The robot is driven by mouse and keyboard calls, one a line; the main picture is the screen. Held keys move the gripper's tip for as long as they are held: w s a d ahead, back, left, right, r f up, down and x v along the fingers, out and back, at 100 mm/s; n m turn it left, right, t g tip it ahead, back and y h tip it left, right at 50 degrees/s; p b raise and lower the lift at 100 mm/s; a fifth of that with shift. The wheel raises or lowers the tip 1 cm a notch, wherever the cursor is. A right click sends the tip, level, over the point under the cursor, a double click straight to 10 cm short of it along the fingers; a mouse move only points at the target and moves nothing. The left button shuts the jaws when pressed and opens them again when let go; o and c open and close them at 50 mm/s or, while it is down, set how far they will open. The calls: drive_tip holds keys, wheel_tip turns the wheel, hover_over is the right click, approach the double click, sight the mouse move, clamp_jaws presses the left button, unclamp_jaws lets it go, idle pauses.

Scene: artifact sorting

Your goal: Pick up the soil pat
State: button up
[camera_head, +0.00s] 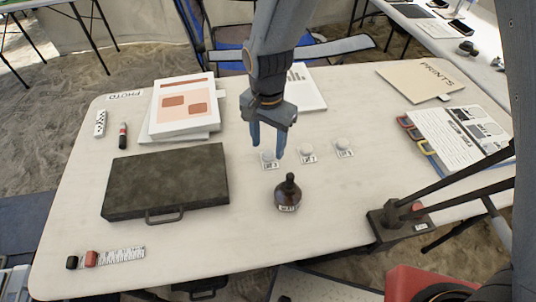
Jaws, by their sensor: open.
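Three small pale round things stand in a row on small printed cards in the middle of the table: a left one (268,156), a middle one (306,149) and a right one (344,143). They are too small for me to tell which, if any, is the soil pat. My gripper (267,149) points down with its fingers apart and empty. In the picture its fingertips are just above the left pale thing and partly cover it. I cannot tell whether they touch it.
A dark round bottle (288,194) with a narrow neck stands in front of the row. A dark case (166,182) and stacked papers (184,103) lie left. A folder (421,79), printed sheets (459,137) and a clamped lamp base (398,222) are right. The front middle of the table (215,245) is bare.

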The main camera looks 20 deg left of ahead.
sight(269, 158)
drive_tip(key=shift+f, duration=1.45)
drive_tip(key=c, duration=1.1)
